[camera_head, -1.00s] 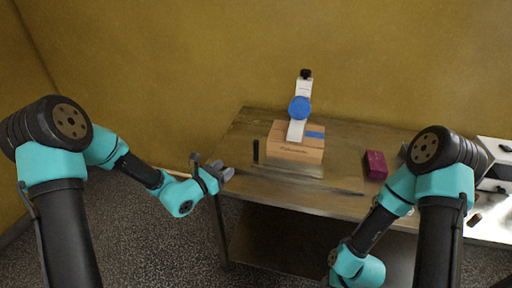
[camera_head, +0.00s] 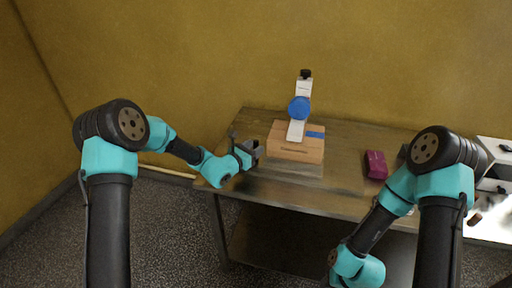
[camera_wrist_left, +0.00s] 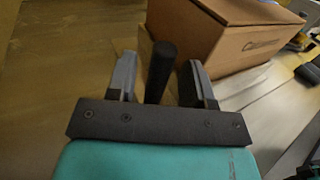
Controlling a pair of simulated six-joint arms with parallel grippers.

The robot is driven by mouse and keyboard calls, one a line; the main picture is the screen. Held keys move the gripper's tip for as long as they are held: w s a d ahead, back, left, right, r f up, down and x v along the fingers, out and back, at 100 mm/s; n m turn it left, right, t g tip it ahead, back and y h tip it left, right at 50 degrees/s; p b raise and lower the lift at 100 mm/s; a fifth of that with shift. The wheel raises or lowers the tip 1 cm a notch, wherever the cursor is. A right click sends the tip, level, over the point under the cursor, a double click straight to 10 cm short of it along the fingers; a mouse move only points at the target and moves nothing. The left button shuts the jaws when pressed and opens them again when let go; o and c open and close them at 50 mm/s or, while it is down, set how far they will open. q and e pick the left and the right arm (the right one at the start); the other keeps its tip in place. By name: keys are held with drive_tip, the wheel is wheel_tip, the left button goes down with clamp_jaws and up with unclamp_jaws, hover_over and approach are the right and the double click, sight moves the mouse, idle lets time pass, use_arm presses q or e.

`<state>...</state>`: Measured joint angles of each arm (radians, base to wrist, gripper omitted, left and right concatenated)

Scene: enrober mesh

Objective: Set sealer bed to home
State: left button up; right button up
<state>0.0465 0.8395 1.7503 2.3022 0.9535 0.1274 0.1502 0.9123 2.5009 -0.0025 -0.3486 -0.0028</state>
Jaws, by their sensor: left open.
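The sealer stands on the table, with a white arm (camera_head: 296,130), a blue disc (camera_head: 299,108) and a black knob on top. Under the arm a cardboard box (camera_head: 284,151) with blue tape sits on a metallic bed (camera_head: 300,169). The box also shows in the left wrist view (camera_wrist_left: 225,45). My left gripper (camera_head: 256,149) is at the bed's left end. In the left wrist view my left gripper (camera_wrist_left: 157,68) is open, its fingers on either side of a black upright post (camera_wrist_left: 161,70), with gaps visible. My right gripper is not seen.
The table (camera_head: 345,150) is bare between the sealer and a dark red box (camera_head: 375,165). White equipment (camera_head: 495,150) stands at the far right. A yellow wall (camera_head: 180,60) rises behind the table.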

use_arm(q)
drive_tip(key=shift+w+d, duration=0.45)
drive_tip(key=shift+w, duration=0.1)
drive_tip(key=shift+c, duration=0.5)
clamp_jaws()
